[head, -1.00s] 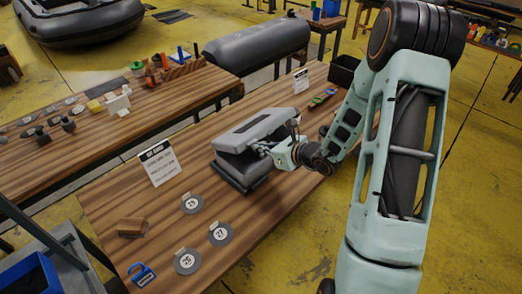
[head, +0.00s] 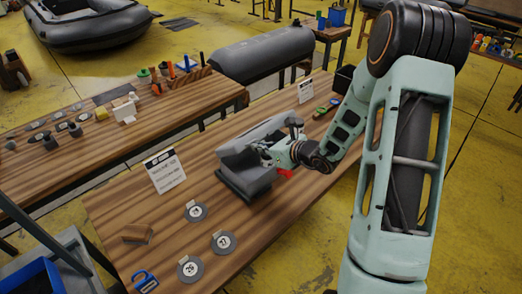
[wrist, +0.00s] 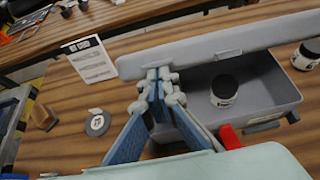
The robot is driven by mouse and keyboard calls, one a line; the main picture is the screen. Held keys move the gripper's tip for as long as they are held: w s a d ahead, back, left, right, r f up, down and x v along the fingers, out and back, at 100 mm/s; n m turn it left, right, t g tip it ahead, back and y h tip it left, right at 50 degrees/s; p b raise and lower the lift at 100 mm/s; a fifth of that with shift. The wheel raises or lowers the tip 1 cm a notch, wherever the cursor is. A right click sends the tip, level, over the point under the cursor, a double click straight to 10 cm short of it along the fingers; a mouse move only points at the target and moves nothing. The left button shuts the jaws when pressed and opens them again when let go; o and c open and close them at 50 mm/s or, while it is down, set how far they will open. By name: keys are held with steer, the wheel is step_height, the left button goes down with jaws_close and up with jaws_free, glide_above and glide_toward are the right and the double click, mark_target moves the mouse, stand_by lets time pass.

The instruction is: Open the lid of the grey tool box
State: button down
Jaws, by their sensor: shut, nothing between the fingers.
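The grey tool box (head: 243,178) stands on the wooden table, with its lighter grey lid (head: 250,133) raised and tilted above the base. In the wrist view the lid (wrist: 215,42) runs across as a long bar, and the open base (wrist: 265,85) shows below it. A black-capped jar (wrist: 224,92) is visible inside the base. A red latch (wrist: 228,137) is at the near side of the box. My gripper (wrist: 160,78) is shut and empty, its fingertips at the lid's near edge; I cannot tell whether they touch. In the head view my gripper (head: 270,152) is beside the box's right side.
Another jar (wrist: 306,55) is right of the box. A printed card (head: 165,171), numbered discs (head: 190,268), a brown block (head: 138,233) and a blue-handled item (head: 145,281) lie on the table. A second wooden table (head: 95,158) stands behind on the left.

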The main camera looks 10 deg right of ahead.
mark_target(250, 141)
steer(key=shift+w+a+r, duration=0.35)
steer(key=shift+w+r, duration=0.05)
steer(key=shift+r, duration=0.2)
steer(key=shift+w+a+r+p, duration=0.15)
steer(key=shift+w+a+r, duration=0.3)
steer(key=shift+w+r, duration=0.2)
steer(key=shift+w+a+r+p, duration=0.15)
steer(key=shift+w+a+r, duration=0.25)
steer(key=shift+w+r, duration=0.15)
steer(key=shift+w, duration=0.1)
steer(key=shift+w+a+r, duration=0.4)
steer(key=shift+w+a, duration=0.15)
steer(key=shift+w, duration=0.15)
steer(key=shift+w+a+r, duration=0.35)
steer(key=shift+w+a, duration=0.15)
steer(key=shift+w, duration=0.15)
steer(key=shift+w, duration=0.1)
